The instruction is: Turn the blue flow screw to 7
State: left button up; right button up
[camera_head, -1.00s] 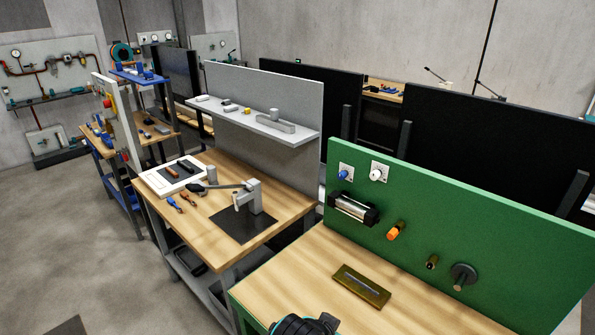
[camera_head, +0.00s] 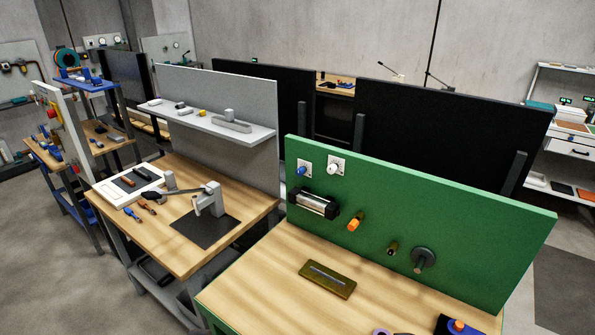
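The blue flow screw (camera_head: 302,170) is a small blue knob on a white plate, at the upper left of the green upright panel (camera_head: 450,215). A similar white knob (camera_head: 335,167) on its own white plate sits just to its right. The blue screw is small in the picture, and I cannot read any scale or number on its plate. Neither of my grippers shows in the head view, and nothing touches the screw.
Below the screws, a black-and-silver cylinder (camera_head: 314,203), an orange knob (camera_head: 354,222) and a dark round knob (camera_head: 423,258) stick out. A brass-coloured plate (camera_head: 328,280) lies on the wooden bench (camera_head: 260,280).

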aim_at(300, 171)
jog(key=i+z, duration=0.25)
jog(key=z, duration=0.2)
jog(key=i+j+z, duration=0.2)
jog(key=z, duration=0.2)
